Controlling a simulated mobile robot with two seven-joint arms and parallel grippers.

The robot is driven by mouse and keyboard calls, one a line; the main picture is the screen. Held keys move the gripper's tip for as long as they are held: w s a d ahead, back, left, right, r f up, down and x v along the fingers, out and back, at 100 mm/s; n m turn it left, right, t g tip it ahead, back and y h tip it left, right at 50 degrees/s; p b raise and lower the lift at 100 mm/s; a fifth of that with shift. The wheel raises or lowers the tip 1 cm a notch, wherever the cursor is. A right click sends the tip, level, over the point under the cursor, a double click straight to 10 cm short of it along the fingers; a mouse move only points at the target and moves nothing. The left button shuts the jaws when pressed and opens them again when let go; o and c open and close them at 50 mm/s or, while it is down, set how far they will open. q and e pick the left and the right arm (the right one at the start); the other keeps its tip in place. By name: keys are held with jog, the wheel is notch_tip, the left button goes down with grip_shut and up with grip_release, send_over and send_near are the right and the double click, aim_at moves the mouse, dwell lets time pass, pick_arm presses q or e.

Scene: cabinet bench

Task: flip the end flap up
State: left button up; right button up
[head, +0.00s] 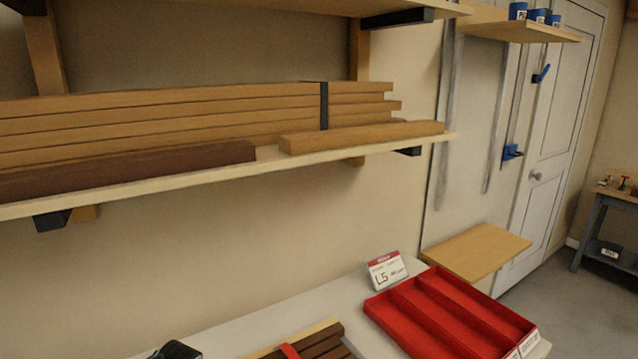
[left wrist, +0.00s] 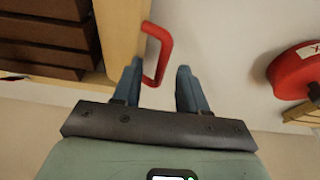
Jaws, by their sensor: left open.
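A light wooden board (head: 476,250) lies roughly level beyond the right end of the bench in the head view; it may be the end flap, but I cannot tell for sure. In the left wrist view my left gripper (left wrist: 159,68) is open, with its two blue fingers apart. A red U-shaped handle (left wrist: 166,45) lies between the fingers, nearer the left one, beside a light wooden strip (left wrist: 122,35). Contact with the handle cannot be told. My right gripper is in neither view.
A red compartment tray (head: 420,310) and a sign (head: 387,271) stand on the pale bench (head: 320,295). Dark planks (head: 322,347) lie at its front. A shelf (head: 225,178) of timber overhangs it. A red round object (left wrist: 292,72) is right of my left gripper.

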pick_arm(q)
notch_tip(320, 180, up, 8)
jog(key=p, duration=0.4)
jog(key=shift+w, duration=0.15)
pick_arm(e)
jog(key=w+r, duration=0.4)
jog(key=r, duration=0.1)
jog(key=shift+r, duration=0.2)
pick_arm(q)
jog(key=shift+d, duration=0.1)
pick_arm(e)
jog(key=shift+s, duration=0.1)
